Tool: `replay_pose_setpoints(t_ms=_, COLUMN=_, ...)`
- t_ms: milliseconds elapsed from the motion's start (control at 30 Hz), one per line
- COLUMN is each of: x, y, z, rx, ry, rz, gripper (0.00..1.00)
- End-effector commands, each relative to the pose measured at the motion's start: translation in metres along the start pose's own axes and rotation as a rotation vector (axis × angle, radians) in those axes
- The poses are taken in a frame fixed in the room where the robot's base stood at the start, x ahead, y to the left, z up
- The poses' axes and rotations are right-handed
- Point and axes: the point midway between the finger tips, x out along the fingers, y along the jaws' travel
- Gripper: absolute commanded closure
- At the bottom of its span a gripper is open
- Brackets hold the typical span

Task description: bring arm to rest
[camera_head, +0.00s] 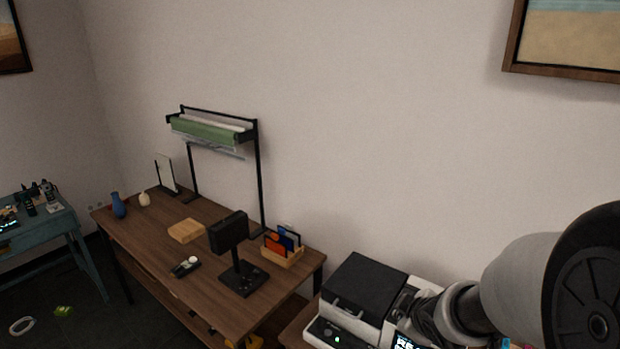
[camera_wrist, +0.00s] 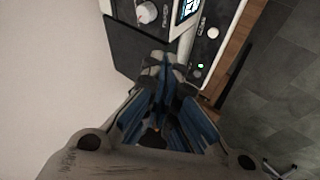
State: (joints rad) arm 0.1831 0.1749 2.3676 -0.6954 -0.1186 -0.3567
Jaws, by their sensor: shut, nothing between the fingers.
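My gripper (camera_wrist: 166,75) shows in the wrist view, with its blue-sided fingers closed together and nothing between them. It points toward the black-and-white machine (camera_wrist: 140,48) with a knob and a small screen. How far the fingertips are from the machine's surface I cannot tell. In the head view my arm comes in from the right edge, in front of the same machine (camera_head: 365,285), and covers part of it. My gripper's fingertips cannot be made out in the head view.
A wooden table (camera_head: 205,240) holds a black stand (camera_head: 240,278), a wooden organizer (camera_head: 283,256), a wooden block (camera_head: 186,230) and a blue vase (camera_head: 118,205). A rack with a green roll (camera_head: 207,131) rises at its back. A wall stands behind.

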Motion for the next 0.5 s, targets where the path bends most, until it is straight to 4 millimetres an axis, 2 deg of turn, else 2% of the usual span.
replay_pose_setpoints(t_ms=33, x=-0.026, y=0.008, z=-0.001, rx=0.061, ry=-0.029, rz=0.031, gripper=1.00)
replay_pose_setpoints(t_ms=100, x=-0.059, y=0.009, z=0.004, rx=0.171, ry=-0.081, rz=0.053, gripper=1.00)
replay_pose_setpoints(t_ms=233, x=-0.119, y=-0.005, z=0.015, rx=0.383, ry=-0.152, rz=0.060, gripper=1.00)
replay_pose_setpoints(t_ms=400, x=-0.189, y=-0.052, z=0.025, rx=0.648, ry=-0.205, rz=0.000, gripper=1.00)
replay_pose_setpoints(t_ms=500, x=-0.219, y=-0.083, z=0.028, rx=0.763, ry=-0.222, rz=-0.058, gripper=1.00)
